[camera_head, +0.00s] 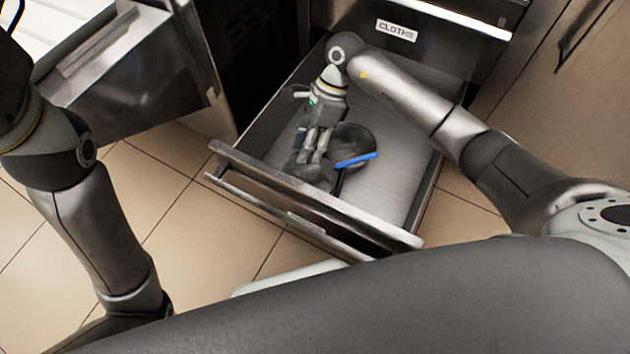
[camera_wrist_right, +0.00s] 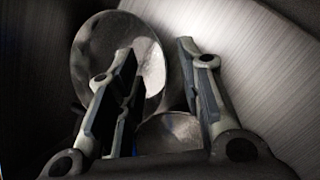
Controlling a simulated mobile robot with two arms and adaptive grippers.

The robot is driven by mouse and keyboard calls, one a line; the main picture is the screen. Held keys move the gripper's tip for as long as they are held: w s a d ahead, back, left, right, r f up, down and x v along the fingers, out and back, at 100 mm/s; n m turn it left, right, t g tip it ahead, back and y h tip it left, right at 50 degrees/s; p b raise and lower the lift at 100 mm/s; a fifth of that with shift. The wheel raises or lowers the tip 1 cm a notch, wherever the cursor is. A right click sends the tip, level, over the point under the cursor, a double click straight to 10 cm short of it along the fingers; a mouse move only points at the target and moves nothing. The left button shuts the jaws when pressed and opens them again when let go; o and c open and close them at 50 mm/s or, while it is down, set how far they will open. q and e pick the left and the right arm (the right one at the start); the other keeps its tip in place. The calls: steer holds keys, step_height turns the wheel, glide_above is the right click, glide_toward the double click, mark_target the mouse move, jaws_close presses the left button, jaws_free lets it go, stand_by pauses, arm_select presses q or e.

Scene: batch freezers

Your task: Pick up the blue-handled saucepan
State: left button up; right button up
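The blue-handled saucepan (camera_head: 352,140) lies in an open drawer (camera_head: 400,185). It is a dark round pan with a bright blue handle (camera_head: 357,160). My right gripper (camera_head: 311,155) reaches down into the drawer just left of the pan. In the right wrist view the fingers (camera_wrist_right: 155,88) stand apart. A round metal vessel (camera_wrist_right: 92,50) shows behind the left finger, and a smaller curved metal piece (camera_wrist_right: 170,130) shows between the fingers. I cannot tell which of them is the saucepan, and no blue handle shows clearly there. My left gripper is out of frame.
The drawer's front panel (camera_head: 300,195) and side walls surround the right gripper. Another dark item (camera_head: 304,172) lies near its fingertips. A labelled drawer front (camera_head: 397,30) is above. A metal unit (camera_head: 130,70) stands at left, with tiled floor (camera_head: 180,215) between.

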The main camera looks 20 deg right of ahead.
steer(key=shift+b+x, duration=0.5)
steer(key=shift+x, duration=0.85)
jaws_close()
